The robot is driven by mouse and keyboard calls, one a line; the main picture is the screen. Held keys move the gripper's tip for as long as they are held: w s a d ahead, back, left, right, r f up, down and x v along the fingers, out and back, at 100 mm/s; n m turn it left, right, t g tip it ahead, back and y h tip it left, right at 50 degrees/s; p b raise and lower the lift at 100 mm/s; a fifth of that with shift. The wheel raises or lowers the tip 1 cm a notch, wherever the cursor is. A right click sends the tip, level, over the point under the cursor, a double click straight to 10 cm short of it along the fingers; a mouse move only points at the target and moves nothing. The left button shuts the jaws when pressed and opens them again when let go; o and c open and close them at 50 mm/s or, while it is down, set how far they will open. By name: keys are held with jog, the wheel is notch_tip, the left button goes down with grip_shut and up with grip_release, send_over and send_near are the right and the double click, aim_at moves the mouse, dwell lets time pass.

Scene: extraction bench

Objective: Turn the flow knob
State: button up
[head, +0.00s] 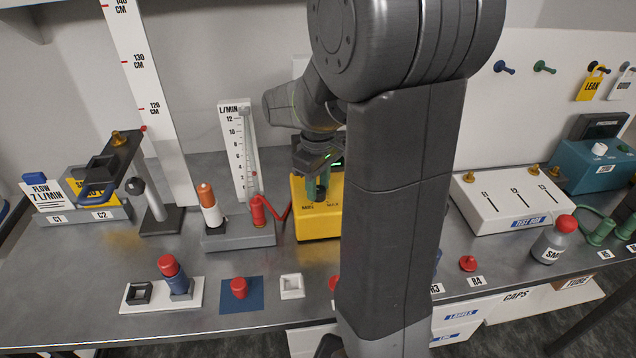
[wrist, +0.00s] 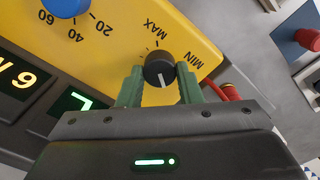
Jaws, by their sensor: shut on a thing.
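The flow knob (wrist: 158,66) is a round black knob with a white pointer line, on a yellow box between the words MIN and MAX. In the wrist view its line points down the picture, toward my gripper body. The green fingers of my gripper (wrist: 160,78) are closed on the knob, one on each side. In the head view my gripper (head: 318,186) is over the yellow box (head: 318,228), and the knob is hidden there. A flow scale (head: 238,150) marked L/MIN stands left of the box. A card (head: 47,196) at the left reads FLOW 7 L/MIN.
A red hose (head: 277,212) runs beside the box's left side. A blue knob (wrist: 64,6) and a lit display (wrist: 72,101) are on the box. A grey base (head: 238,236) with an orange-topped tube stands left. A white panel (head: 515,195) is right; my arm hides the middle.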

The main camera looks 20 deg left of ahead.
aim_at(318, 189)
jog(key=shift+m, duration=1.2)
jog(key=o, duration=1)
notch_tip(318, 189, up, 14)
jog(key=shift+f, duration=0.1)
notch_tip(318, 189, down, 14)
jog(key=shift+r, duration=0.1)
